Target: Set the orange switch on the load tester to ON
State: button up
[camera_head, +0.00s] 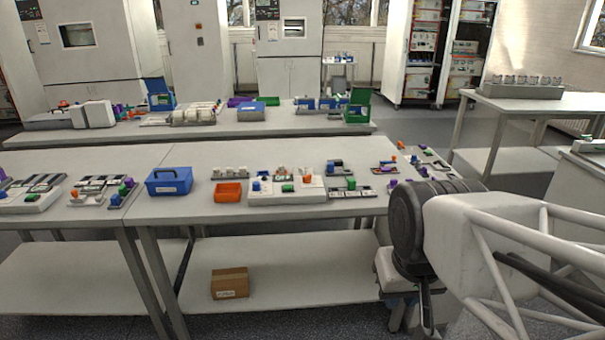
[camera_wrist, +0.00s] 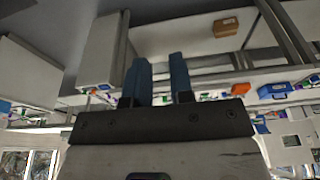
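A white device (camera_head: 270,194) with an orange part (camera_head: 307,179), a green part and a blue part sits on the front table. It may be the load tester, but it is too small to tell, and I cannot read a switch position. Other small orange parts show on modules further right. My gripper (camera_wrist: 159,75) shows two blue fingers, apart with nothing between them, in the wrist view. In the head view my arm is at the right, its lower end hanging by the table's front right corner, away from the white device.
A blue box (camera_head: 169,181) and an orange bin (camera_head: 228,193) stand left of the white device. Several modules fill both tables. A cardboard box (camera_head: 230,283) lies on the lower shelf (camera_head: 300,285). The front table's edge (camera_head: 270,211) lies between my arm's low end and the devices.

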jog(key=shift+w+a+r, duration=0.15)
jog(key=shift+w, duration=0.5)
grip_shut()
jog(key=w+a+m+t+y, duration=0.1)
jog(key=w+a+m+y, duration=0.1)
jog(key=w, duration=1.3)
jog(key=w+a+m+y, duration=0.1)
jog(key=w+m+y, duration=0.15)
jog(key=w, duration=1.15)
jog(key=w+d+f+m+t, duration=0.1)
jog(key=w+f, duration=0.3)
jog(key=w, duration=0.6)
jog(key=w+d+f+m+t+y, duration=0.1)
jog(key=w+f, duration=0.3)
jog(key=w, duration=0.6)
jog(key=w+d+f+m+t, duration=0.1)
jog(key=w+d+f+m, duration=0.2)
jog(key=w, duration=0.7)
jog(key=shift+f+t, duration=0.3)
jog(key=shift+f, duration=0.15)
jog(key=shift+y, duration=0.25)
